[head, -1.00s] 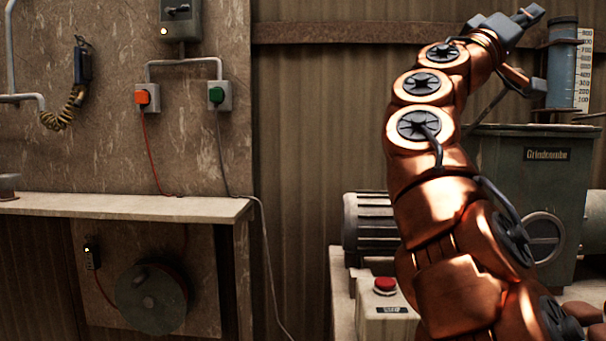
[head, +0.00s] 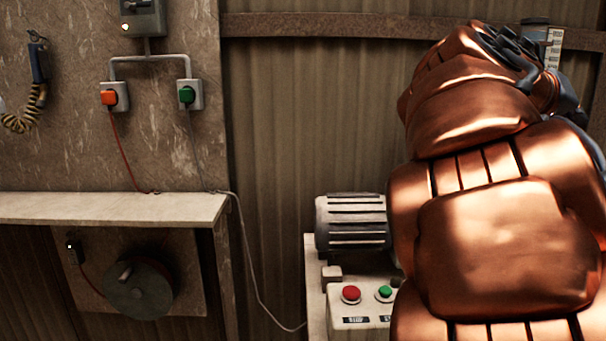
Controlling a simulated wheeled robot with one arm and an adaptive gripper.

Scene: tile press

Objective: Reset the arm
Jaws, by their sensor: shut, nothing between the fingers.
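My copper-coloured arm fills the right side of the head view. Its broad, padded links stand close to the camera, and the upper links bend away toward the top right. Dark joint hubs and cables show along its upper right edge.
A control box with a red button (head: 351,294) and a green button (head: 385,292) stands just left of my arm, before a ribbed motor (head: 352,223). A shelf (head: 110,208) runs along the left wall.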

